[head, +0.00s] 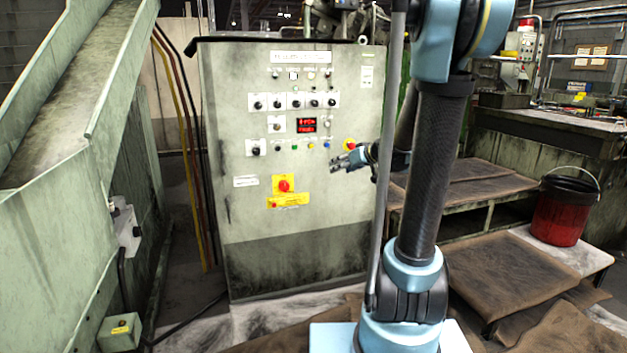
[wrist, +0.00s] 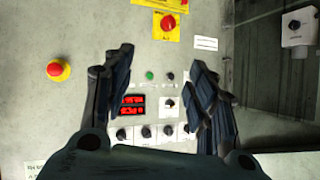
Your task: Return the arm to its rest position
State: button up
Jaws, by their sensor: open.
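My gripper (head: 340,163) is at the right part of the control cabinet's front (head: 300,215) in the head view, at about the height of the lower row of buttons. In the wrist view my gripper (wrist: 163,92) shows two dark fingers spread apart with nothing between them. Past the fingers is the panel, with a red digital display (wrist: 133,104), knobs and small buttons, seen upside down. My arm (head: 430,170) stands at the right of the cabinet in the head view and hides part of what is behind it.
A red emergency button (head: 284,186) on yellow sits low on the cabinet. A sloped green chute (head: 70,90) is at left. Low brown-topped benches (head: 520,270), a red bucket (head: 560,212) and a workbench (head: 550,122) are at right.

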jog(key=s+d+f+m+g+h, duration=0.1)
jog(key=s+f, duration=0.3)
jog(key=s, duration=0.8)
jog(key=s+d+f+m+g+h, duration=0.2)
jog(key=s+d+f+g+h, duration=0.2)
jog(key=s, duration=0.8)
jog(key=s+d+f+m+g+h, duration=0.2)
jog(key=s+f, duration=0.3)
jog(key=s, duration=0.7)
jog(key=shift+s+d+f+g, duration=0.2)
jog(key=shift+d+f+g, duration=0.15)
jog(key=shift+d, duration=0.25)
jog(key=shift+w+f, duration=0.2)
jog(key=shift+w, duration=0.25)
jog(key=c, duration=0.4)
jog(key=shift+w, duration=0.15)
jog(key=shift+c, duration=0.2)
